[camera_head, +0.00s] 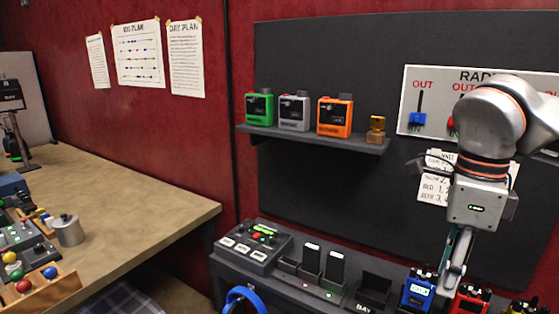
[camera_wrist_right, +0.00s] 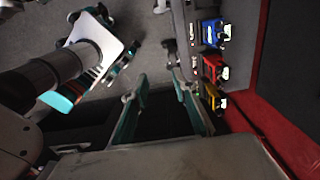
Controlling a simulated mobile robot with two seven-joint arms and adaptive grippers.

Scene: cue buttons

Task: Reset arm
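My right gripper (camera_head: 456,270) hangs pointing down at the right of the head view, in front of the dark panel and above the bench. In the right wrist view its two teal fingers (camera_wrist_right: 160,76) stand apart with nothing between them. A blue radio-like device (camera_head: 418,289) stands just left of the fingers in the head view, and a red one (camera_head: 470,299) is to the right. The wrist view shows the blue (camera_wrist_right: 213,33), red (camera_wrist_right: 213,66) and yellow (camera_wrist_right: 213,97) devices beyond the fingers, apart from them. I cannot make out my left gripper.
A shelf (camera_head: 310,137) holds green (camera_head: 259,107), grey (camera_head: 294,111) and orange (camera_head: 335,116) units and a small brass object (camera_head: 376,129). A labelled board (camera_head: 440,85) is partly hidden by my right arm. A wooden table (camera_head: 140,200) with button boxes is at left.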

